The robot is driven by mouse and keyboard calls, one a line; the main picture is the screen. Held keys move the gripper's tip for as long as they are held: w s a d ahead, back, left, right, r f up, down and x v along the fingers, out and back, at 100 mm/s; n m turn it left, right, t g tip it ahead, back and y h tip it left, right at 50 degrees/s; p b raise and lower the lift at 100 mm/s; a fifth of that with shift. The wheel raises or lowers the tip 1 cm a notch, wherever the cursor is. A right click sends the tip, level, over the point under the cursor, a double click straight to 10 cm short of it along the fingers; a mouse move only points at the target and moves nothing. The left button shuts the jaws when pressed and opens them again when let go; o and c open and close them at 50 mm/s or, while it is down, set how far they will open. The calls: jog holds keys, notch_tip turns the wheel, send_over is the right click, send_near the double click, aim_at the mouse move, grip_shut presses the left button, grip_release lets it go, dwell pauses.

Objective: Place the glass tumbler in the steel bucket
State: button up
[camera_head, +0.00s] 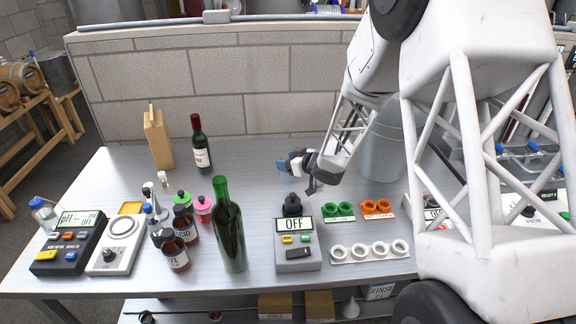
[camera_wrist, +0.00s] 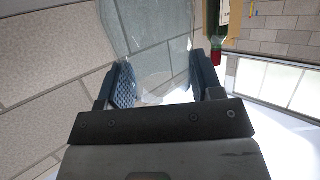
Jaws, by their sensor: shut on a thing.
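My gripper (camera_head: 296,166) is raised above the back middle of the table. In the wrist view its two dark blue finger pads (camera_wrist: 163,84) are on either side of a clear glass tumbler (camera_wrist: 155,52), shut on it. The glass is see-through, so its outline is faint. In the head view only a small bluish part of the tumbler (camera_head: 284,167) shows at the fingertips. A grey bucket-shaped vessel (camera_head: 382,158), which looks like the steel bucket, stands at the back right of the table. My arm covers part of it, and its inside is hidden.
A green bottle (camera_head: 230,236) stands tall at front middle. A red-capped wine bottle (camera_head: 201,150) and wooden box (camera_head: 157,138) stand at back left. A meter with an OFF display (camera_head: 298,254) and a white cup rack (camera_head: 370,254) are in front. The back middle tabletop is clear.

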jog(key=shift+f, duration=0.85)
jog(key=shift+f, duration=0.1)
jog(key=o, duration=1)
jog(key=shift+c, duration=0.2)
jog(key=v, duration=1.2)
jog(key=shift+d, duration=0.1)
